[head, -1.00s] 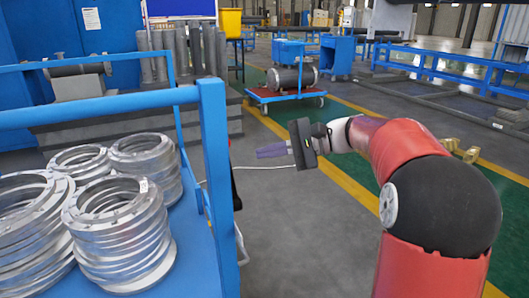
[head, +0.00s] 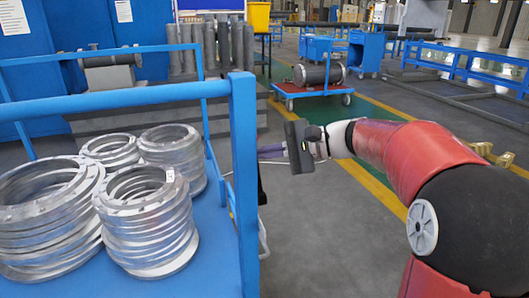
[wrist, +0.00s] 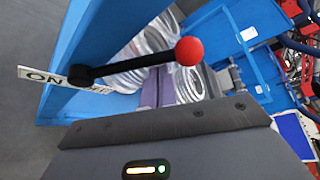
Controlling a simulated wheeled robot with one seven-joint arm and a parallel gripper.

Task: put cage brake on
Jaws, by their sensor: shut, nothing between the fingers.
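The cage brake is a black lever (wrist: 130,66) with a red ball knob (wrist: 188,51), mounted on the blue cage frame in the wrist view. Its pivot lies on a white label plate (wrist: 40,76). "ON" reads at the plate's left; the lettering right of the pivot is partly covered. The lever points right, away from the "ON" end. My gripper (head: 262,152) is shut and empty, its purple fingers close to the right of the cage's corner post in the head view. In the wrist view the fingers (wrist: 154,92) appear below the lever, with no clear contact.
The blue cage (head: 243,190) holds several stacks of silver flanged rings (head: 150,220). A cart (head: 318,88) with a dark cylinder stands farther back. Grey floor (head: 320,240) is open right of the cage.

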